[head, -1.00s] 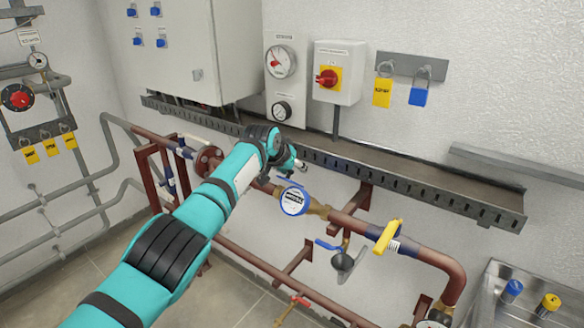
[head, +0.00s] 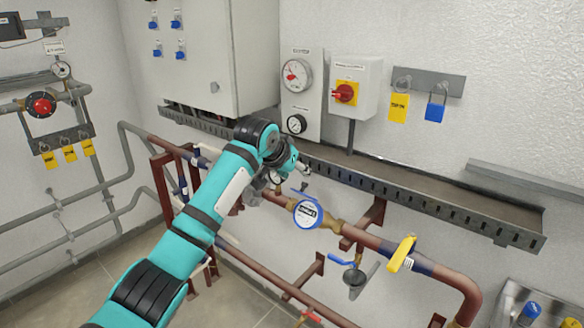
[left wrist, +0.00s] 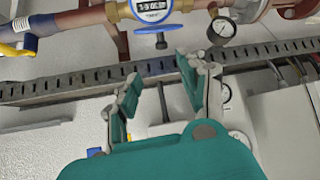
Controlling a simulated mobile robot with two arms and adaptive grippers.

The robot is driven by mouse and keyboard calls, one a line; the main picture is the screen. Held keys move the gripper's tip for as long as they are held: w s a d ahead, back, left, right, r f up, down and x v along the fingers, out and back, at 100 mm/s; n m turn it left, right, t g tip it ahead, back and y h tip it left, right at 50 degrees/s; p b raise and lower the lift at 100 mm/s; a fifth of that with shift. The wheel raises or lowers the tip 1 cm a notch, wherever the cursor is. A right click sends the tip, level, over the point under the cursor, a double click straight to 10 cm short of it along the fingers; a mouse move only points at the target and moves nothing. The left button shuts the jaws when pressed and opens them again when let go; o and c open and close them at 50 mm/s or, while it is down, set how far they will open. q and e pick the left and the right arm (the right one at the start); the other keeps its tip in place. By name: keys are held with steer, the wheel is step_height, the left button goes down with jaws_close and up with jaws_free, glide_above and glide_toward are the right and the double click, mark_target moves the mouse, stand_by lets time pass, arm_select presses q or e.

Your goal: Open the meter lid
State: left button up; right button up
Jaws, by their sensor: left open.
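The meter (head: 308,215) is a round dial with a blue rim and white face, set on the pipe in mid-view. Its blue lid (head: 303,195) stands out from the upper edge, seen nearly edge-on, and the face is uncovered. In the left wrist view the meter (left wrist: 150,9) shows its digits, with the lid (left wrist: 157,29) edge-on below it. My left gripper (head: 280,185) is above and left of the meter. In the left wrist view the gripper (left wrist: 160,69) has its fingers spread and empty, apart from the lid. My right gripper is not in view.
A slotted cable tray (head: 430,199) runs along the wall behind the gripper. A pressure gauge (left wrist: 221,31) is close to the meter. A yellow-handled valve (head: 402,254) and a blue-handled valve (head: 342,262) are on the right. Open space lies in front of the pipe.

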arm_select(q)
steer(key=v, duration=0.2)
steer(key=shift+s+r, duration=0.15)
steer(key=shift+r, duration=0.1)
